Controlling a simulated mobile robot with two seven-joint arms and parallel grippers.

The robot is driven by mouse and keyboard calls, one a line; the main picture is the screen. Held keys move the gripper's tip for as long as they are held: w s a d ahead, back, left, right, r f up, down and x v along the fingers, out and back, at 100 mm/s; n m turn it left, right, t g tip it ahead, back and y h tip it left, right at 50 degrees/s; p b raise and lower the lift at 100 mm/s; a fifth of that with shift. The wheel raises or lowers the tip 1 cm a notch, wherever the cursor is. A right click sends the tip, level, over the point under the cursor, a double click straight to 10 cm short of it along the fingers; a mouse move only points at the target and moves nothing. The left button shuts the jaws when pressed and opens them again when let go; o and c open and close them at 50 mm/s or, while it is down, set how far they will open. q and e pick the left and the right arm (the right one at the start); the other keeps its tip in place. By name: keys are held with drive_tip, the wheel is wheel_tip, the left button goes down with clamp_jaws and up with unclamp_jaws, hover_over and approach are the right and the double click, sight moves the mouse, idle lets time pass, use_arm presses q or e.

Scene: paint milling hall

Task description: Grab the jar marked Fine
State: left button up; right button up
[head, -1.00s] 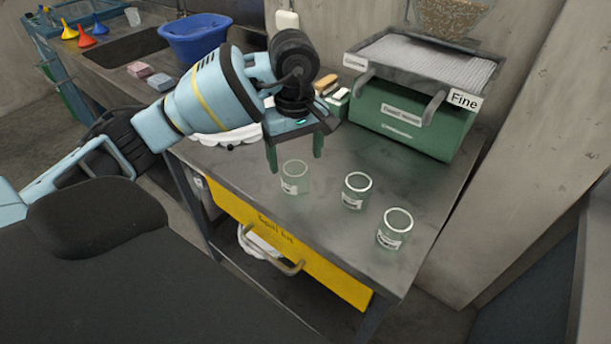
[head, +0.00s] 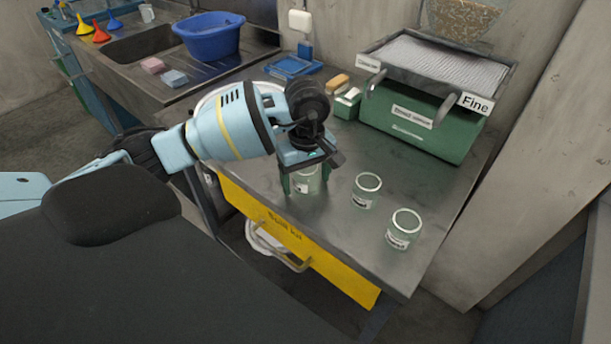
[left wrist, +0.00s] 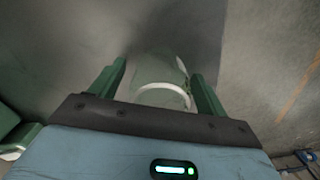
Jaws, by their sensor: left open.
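Three small clear glass jars with white labels stand in a row on the metal table: a left jar (head: 307,183), a middle jar (head: 366,191) and a right jar (head: 403,229). The label writing is too small to read. My left gripper (head: 305,187) is open, with its green fingers on either side of the left jar. In the left wrist view the left jar (left wrist: 160,78) sits between the two open fingers (left wrist: 160,85), with no clear contact. The hand hides part of this jar. My right gripper is not in view.
A green sieve machine (head: 420,125) with a "Fine" sign (head: 475,103) stands behind the jars. A sponge and green box (head: 347,101) lie beside it. A yellow drawer (head: 300,245) is under the table's front edge. A blue basin (head: 210,40) stands by the sink. Table around the right jar is clear.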

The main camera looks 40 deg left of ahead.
use_arm(q)
drive_tip(key=shift+c, duration=0.4)
drive_tip(key=c, duration=0.9)
